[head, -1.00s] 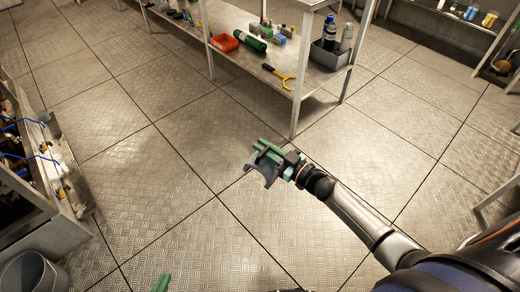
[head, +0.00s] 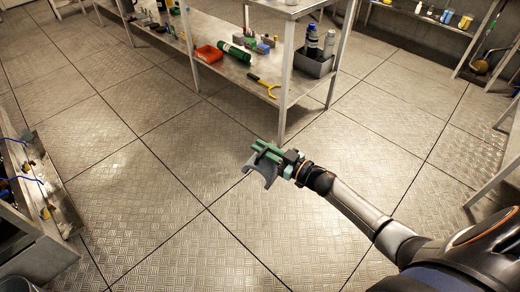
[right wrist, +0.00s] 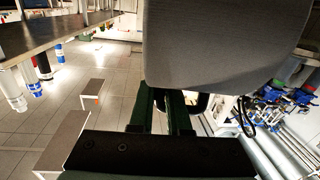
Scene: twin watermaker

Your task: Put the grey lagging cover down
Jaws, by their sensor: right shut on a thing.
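The grey lagging cover (head: 261,173) is a curved grey shell, held in the air over the open floor in the head view. My right gripper (head: 270,153), with green fingers, is shut on it. In the right wrist view the cover (right wrist: 225,45) fills the upper middle, close beyond the fingers (right wrist: 165,110), and hides much of what lies behind. My left gripper is not in view.
A metal bench with a lower shelf (head: 225,72) stands ahead. The shelf holds an orange tray (head: 209,53), a green bottle (head: 234,52), a yellow-handled tool (head: 263,86) and a grey bin (head: 313,63). Piped equipment (head: 40,200) stands at left. The plated floor (head: 150,170) between is clear.

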